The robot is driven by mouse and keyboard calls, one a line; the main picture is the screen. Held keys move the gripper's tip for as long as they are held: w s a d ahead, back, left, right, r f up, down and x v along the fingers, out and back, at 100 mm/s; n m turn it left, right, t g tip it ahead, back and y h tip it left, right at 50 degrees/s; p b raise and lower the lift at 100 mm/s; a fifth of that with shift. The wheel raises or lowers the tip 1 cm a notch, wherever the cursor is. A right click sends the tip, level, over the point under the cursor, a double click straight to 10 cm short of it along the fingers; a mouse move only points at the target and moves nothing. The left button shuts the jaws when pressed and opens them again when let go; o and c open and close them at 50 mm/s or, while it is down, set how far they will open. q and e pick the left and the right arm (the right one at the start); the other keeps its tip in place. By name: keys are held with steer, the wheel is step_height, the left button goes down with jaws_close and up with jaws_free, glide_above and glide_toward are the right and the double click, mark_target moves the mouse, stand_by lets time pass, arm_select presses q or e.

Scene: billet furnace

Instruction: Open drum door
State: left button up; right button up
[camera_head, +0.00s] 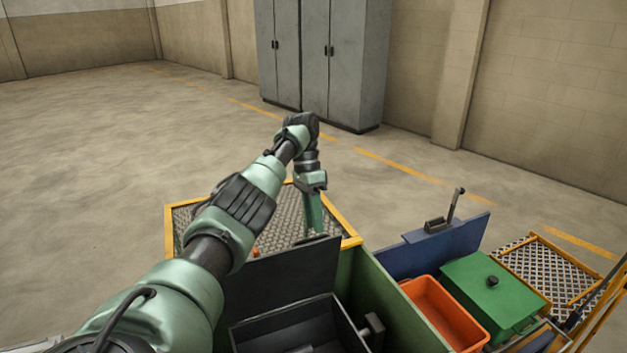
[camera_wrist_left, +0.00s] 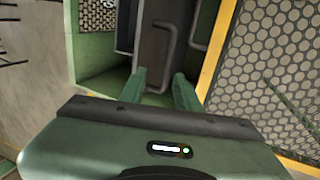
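My left arm reaches across the head view, and its gripper (camera_head: 315,215) points down beyond an upright dark panel (camera_head: 285,275). The fingertips are hidden there. In the left wrist view the two green fingers (camera_wrist_left: 159,78) stand apart with nothing held between them. Ahead of them is a dark grey surface (camera_wrist_left: 170,20) with bent bar handles (camera_wrist_left: 194,38). A bar runs close in front of the fingers; I cannot tell whether they touch it. I cannot tell for sure which part is the drum door. My right gripper is not in view.
A yellow-edged mesh platform (camera_head: 182,222) lies around the gripper. To the right are an open dark box (camera_head: 300,325), an orange bin (camera_head: 447,312), a green lidded box (camera_head: 493,295) and a blue panel with a lever (camera_head: 435,245). Grey cabinets (camera_head: 345,60) stand behind; the floor at left is clear.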

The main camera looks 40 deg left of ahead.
arm_select(q)
step_height(320, 180, up, 15)
steer(key=p, duration=0.9)
steer(key=shift+r, duration=0.15)
